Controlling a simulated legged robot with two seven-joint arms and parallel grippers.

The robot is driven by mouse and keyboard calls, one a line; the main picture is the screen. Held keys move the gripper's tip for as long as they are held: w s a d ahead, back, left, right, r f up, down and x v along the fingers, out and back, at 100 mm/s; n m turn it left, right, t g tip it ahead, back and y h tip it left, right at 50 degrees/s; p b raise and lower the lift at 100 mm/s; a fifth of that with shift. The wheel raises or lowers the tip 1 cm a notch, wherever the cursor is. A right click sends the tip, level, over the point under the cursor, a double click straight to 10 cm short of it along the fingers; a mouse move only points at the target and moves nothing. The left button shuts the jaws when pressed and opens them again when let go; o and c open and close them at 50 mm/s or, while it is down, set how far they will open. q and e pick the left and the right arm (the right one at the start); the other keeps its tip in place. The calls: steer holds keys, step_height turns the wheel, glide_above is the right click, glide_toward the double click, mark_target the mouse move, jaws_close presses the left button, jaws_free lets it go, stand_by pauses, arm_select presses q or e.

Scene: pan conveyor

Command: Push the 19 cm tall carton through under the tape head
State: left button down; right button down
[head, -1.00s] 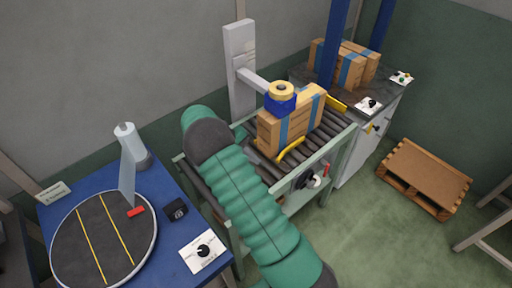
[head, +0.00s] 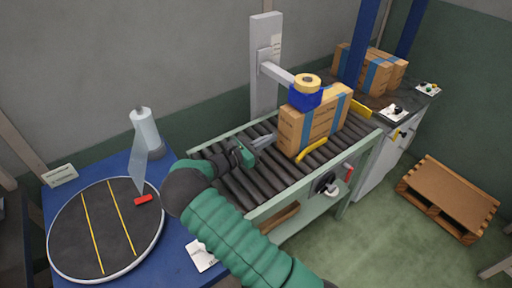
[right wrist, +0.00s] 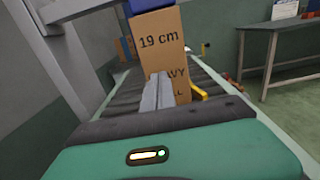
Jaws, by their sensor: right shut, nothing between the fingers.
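The carton (head: 294,132) is brown with a blue band and stands upright on the roller conveyor (head: 243,186). In the right wrist view the carton (right wrist: 172,38) shows "19 cm" on its near face. The tape head (head: 305,97), blue with a yellow roll, is above the carton's near part, and the carton reaches out past it on the far side. My right gripper (head: 270,138) is shut and empty, at the carton's near end face. In the right wrist view its fingers (right wrist: 157,92) point at that face; I cannot tell whether they touch. My left gripper is out of view.
Yellow guides (head: 312,150) flank the conveyor, and a grey post (head: 265,65) holds the tape head. More cartons (head: 372,70) stand on the far table beyond blue posts. A blue table with a round turntable (head: 108,228) is at left. A wooden pallet (head: 447,197) lies on the floor.

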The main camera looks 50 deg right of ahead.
mark_target(283, 132)
steer(key=x, duration=0.2)
steer(key=shift+d+f, duration=0.15)
steer(key=shift+d, duration=0.2)
steer(key=shift+s+d+f, duration=0.1)
steer(key=shift+d, duration=0.45)
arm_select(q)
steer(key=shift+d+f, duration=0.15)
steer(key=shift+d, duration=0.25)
arm_select(e)
steer(key=shift+a, duration=0.1)
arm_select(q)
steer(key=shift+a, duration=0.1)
arm_select(e)
steer(key=shift+s+r, duration=0.1)
steer(key=shift+r, duration=0.1)
steer(key=x, duration=1.1)
steer(key=shift+f, duration=0.15)
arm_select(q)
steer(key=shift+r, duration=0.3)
arm_select(e)
steer(key=shift+a, duration=0.1)
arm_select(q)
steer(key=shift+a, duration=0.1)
